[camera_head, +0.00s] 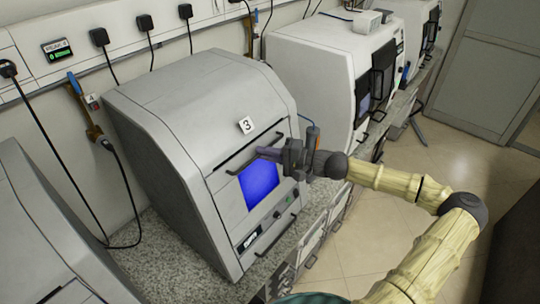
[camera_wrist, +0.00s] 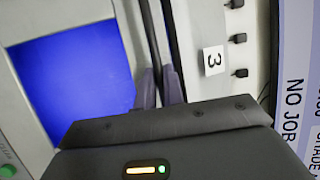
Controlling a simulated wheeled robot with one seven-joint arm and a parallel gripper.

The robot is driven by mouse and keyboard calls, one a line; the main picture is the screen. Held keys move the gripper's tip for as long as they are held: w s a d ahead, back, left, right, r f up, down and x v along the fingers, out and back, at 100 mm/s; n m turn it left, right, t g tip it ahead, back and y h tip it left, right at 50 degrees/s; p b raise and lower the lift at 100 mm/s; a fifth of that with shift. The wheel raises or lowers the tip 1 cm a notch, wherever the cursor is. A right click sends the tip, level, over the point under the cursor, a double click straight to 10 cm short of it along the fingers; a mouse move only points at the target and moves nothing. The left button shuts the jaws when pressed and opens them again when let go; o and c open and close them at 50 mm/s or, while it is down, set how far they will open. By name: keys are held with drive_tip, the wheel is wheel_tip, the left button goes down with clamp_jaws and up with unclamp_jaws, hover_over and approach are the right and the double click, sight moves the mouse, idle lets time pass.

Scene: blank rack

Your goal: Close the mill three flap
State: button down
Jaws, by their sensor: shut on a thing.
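Mill three (camera_head: 190,110) is the grey machine with a white "3" label, which also shows in the wrist view (camera_wrist: 213,60). Its front flap carries a dark bar handle (camera_head: 238,166) just above a blue screen (camera_head: 259,182). My gripper (camera_head: 266,153) reaches in from the right and is shut on this handle. In the wrist view the handle (camera_wrist: 151,35) runs down between my two fingertips (camera_wrist: 159,88), and my gripper body hides its lower part. A dark gap shows beside the handle; I cannot tell how far open the flap is.
A similar white machine (camera_head: 325,60) stands to the right, and part of another (camera_head: 45,240) is at the lower left. The speckled counter (camera_head: 165,245) shows between the machines. Plugs and cables hang on the wall behind.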

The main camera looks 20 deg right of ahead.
drive_tip(key=shift+w+d, duration=0.1)
drive_tip(key=c, duration=1.5)
unclamp_jaws()
drive_tip(key=shift+w+f, duration=0.1)
drive_tip(key=shift+w, duration=0.05)
drive_tip(key=shift+s+d, duration=0.1)
drive_tip(key=shift+s, duration=0.1)
drive_tip(key=b+v, duration=0.6)
drive_tip(key=v, duration=1.1)
drive_tip(key=shift+s, duration=0.1)
